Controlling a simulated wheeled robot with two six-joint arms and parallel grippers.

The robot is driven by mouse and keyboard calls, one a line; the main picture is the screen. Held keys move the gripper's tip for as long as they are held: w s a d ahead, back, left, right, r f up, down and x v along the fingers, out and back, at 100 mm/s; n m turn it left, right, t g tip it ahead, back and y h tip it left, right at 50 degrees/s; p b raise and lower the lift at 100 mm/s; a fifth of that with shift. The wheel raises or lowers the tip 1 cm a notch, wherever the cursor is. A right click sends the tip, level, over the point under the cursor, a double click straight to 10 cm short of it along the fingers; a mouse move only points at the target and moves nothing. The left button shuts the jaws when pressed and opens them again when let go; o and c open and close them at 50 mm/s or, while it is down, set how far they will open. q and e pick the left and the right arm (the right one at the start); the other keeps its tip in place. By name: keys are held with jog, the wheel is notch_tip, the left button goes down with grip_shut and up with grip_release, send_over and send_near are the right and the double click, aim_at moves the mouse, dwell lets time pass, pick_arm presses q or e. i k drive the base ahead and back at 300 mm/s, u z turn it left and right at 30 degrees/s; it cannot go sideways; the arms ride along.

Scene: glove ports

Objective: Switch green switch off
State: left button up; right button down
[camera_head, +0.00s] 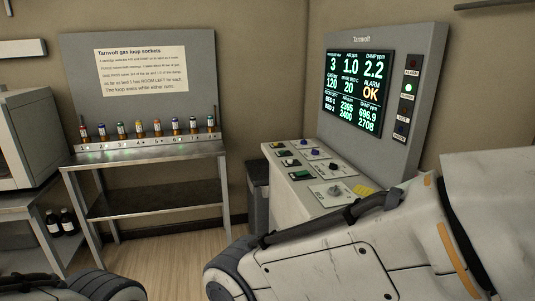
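The control console (275,185) stands right of centre below a wall display. Its sloped top carries small switches and knobs. A small switch with green on it (300,175) sits near the console's left edge, and another small greenish switch (284,153) sits farther back. They are too small to tell whether either is on or off. My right arm crosses the lower right in front of the console, and part of my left arm shows at the bottom left. Neither gripper is in view.
A tall panel display (360,80) shows green readings and "OK". A metal bench (150,150) at the left holds a row of small coloured-cap vials (158,127) under a notice (141,70). A dark bin (258,200) stands beside the console. Wooden floor lies open between them.

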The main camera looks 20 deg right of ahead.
aim_at(304, 172)
jog(key=z, duration=0.15)
jog(key=i, duration=1.75)
jog(key=z, duration=0.3)
